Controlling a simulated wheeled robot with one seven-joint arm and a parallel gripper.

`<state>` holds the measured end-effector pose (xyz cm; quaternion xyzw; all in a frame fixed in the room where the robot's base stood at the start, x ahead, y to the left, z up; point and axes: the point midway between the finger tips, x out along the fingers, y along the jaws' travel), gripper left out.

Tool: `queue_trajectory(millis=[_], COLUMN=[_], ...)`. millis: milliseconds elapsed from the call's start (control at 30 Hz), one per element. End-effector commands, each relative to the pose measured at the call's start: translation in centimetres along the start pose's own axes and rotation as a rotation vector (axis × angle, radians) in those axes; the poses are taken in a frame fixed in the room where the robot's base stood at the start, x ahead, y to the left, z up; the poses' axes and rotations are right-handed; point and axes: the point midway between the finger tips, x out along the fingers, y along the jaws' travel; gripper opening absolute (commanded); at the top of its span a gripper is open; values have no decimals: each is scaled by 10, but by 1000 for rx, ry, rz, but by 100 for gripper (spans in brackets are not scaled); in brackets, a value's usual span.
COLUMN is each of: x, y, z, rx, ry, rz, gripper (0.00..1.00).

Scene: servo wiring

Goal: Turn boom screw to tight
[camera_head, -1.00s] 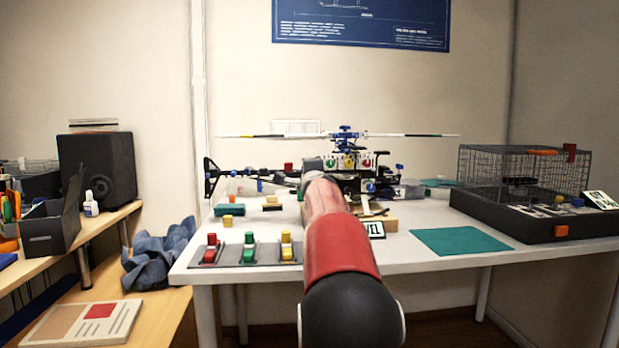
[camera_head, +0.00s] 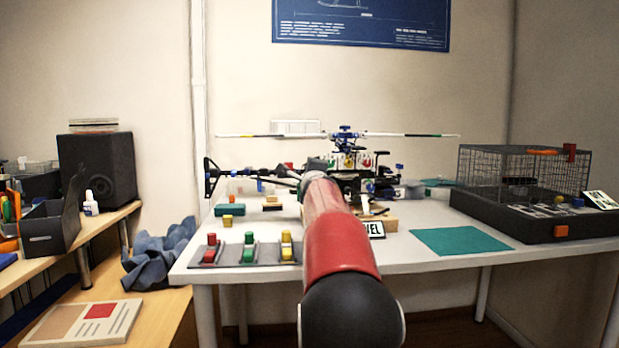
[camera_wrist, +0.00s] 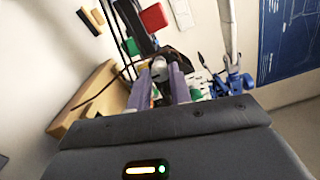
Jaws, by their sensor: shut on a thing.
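In the wrist view, my gripper (camera_wrist: 160,80) has its two purple-grey fingers shut on a small silver-grey part, apparently the boom screw (camera_wrist: 158,67). It sits beside dark helicopter structure, close to the black boom rods (camera_wrist: 128,45). How tight the screw is cannot be seen. In the head view, the model helicopter (camera_head: 345,140) stands on the white table, with its dark tail boom (camera_head: 245,172) reaching left. My own red arm covers the grip point and part of the helicopter there.
A servo tray (camera_head: 240,262) with red, green and yellow pieces lies at the table's front left. A teal mat (camera_head: 459,241) lies front right, beside a wire cage (camera_head: 525,168) on a black base. A wooden block (camera_wrist: 90,100) is close left of my fingers.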

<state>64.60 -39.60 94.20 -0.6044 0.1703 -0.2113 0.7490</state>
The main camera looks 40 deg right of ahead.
Motion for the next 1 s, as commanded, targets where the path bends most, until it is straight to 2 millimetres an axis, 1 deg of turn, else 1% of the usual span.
queue_trajectory(millis=[33,200,433,533,667,900,1000], x=[0,0,0,-4,-21,-61,-72], y=[1,1,0,1,2,2,2], z=[-1,-1,0,0,-1,-1,-1], rx=[0,0,-1,-1,-1,-1,0], ry=[2,2,1,0,1,1,1], rz=[1,1,0,-1,-2,-1,0], gripper=[22,42,42,42,42,42,42])
